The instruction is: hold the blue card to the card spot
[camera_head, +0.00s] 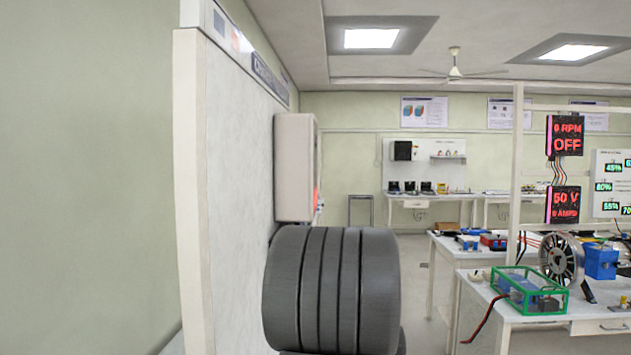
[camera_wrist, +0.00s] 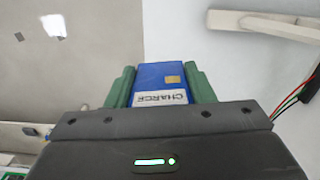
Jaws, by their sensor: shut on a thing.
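The blue card (camera_wrist: 160,76) shows in the wrist view, with a gold chip and a white label that reads CHARGE upside down. My gripper (camera_wrist: 161,84) has green fingers on both sides of the card and is shut on it. Beyond the card is a pale white panel surface; I cannot tell whether the card touches it. No card spot can be made out in either view. In the head view my gripper and the card are not visible; a large dark grey arm link of mine fills the lower middle.
A tall white panel (camera_head: 232,190) stands close at the left, with a light box (camera_head: 295,168) on its face. Workbenches (camera_head: 545,318) with equipment stand at the right.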

